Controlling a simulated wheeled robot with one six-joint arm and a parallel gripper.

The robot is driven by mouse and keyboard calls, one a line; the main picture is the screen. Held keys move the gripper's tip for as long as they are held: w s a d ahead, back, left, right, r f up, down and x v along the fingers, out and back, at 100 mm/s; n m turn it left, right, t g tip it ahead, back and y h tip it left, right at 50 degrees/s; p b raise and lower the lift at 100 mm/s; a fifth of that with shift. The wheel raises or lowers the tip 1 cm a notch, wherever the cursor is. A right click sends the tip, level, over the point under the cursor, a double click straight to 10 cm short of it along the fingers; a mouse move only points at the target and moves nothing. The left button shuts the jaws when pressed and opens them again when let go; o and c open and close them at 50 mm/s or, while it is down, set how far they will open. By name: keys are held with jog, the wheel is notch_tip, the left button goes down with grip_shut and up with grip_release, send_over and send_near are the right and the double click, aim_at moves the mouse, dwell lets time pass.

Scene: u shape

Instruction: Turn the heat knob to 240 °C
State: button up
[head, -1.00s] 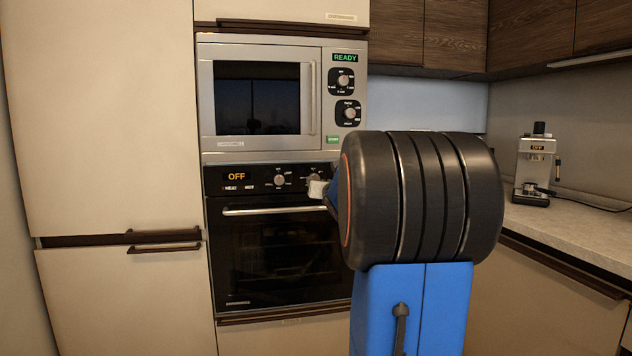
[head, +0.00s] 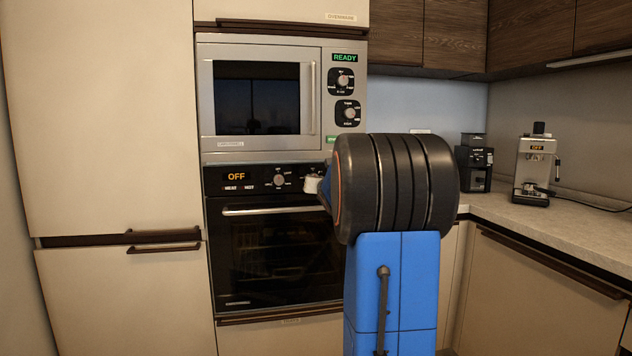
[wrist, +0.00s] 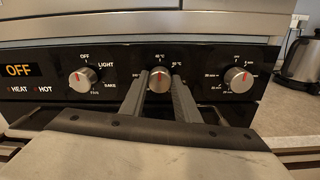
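The heat knob (wrist: 159,80) is the middle of three silver knobs on the black oven panel. In the wrist view its red mark points up, toward a small temperature label at the top. My gripper (wrist: 160,80) is open, its two grey fingers reaching to the left and right sides of this knob. I cannot tell whether the fingertips touch it. The oven display (head: 236,177) reads OFF.
The function knob (wrist: 82,80) is left of the heat knob, and a timer knob (wrist: 237,80) is right. The oven door handle (head: 270,210) runs below the panel. A microwave (head: 258,97) sits above. The counter at right holds a coffee machine (head: 535,165) and a grinder (head: 475,160).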

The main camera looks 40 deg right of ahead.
jog(key=shift+c, duration=1)
jog(key=shift+m, duration=0.3)
